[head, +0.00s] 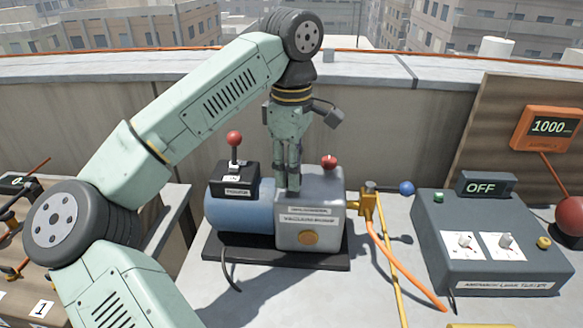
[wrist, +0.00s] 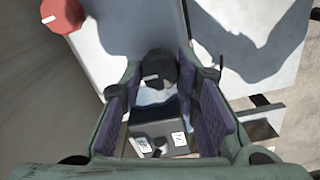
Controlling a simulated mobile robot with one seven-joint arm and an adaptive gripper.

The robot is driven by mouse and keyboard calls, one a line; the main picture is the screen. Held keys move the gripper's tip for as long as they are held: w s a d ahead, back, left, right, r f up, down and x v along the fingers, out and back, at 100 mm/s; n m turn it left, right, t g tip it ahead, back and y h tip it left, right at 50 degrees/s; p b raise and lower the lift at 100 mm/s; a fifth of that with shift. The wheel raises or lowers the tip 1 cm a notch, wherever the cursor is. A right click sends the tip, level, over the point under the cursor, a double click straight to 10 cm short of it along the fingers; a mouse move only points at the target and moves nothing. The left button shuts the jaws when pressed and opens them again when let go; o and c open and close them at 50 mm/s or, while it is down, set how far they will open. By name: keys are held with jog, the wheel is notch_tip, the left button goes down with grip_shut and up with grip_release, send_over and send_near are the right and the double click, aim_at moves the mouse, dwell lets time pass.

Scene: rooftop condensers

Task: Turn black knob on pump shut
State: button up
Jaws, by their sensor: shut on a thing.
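The vacuum pump (head: 310,228) has a grey box at the right and a blue motor (head: 228,212) at the left, on a black base. My gripper (head: 288,186) points straight down at the top of the grey box. In the wrist view, the black knob (wrist: 160,68) with a white mark sits between the ends of my two fingers (wrist: 160,80), and they are shut on it. In the head view my fingers hide the knob. A red knob (head: 329,162) is beside it on the same box; it also shows in the wrist view (wrist: 63,15).
A black switch box (head: 234,178) with a red-tipped lever (head: 234,139) stands on the motor, close left of my gripper. A brass valve (head: 368,200) with an orange hose is at right. A grey tester reading OFF (head: 486,186) stands further right. A low wall runs behind.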

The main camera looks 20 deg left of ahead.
dwell(0.4)
jog(key=o, duration=1.2)
jog(key=shift+c, duration=0.2)
notch_tip(320, 180, up, 8)
jog(key=shift+f, duration=0.2)
jog(key=shift+f, duration=0.1)
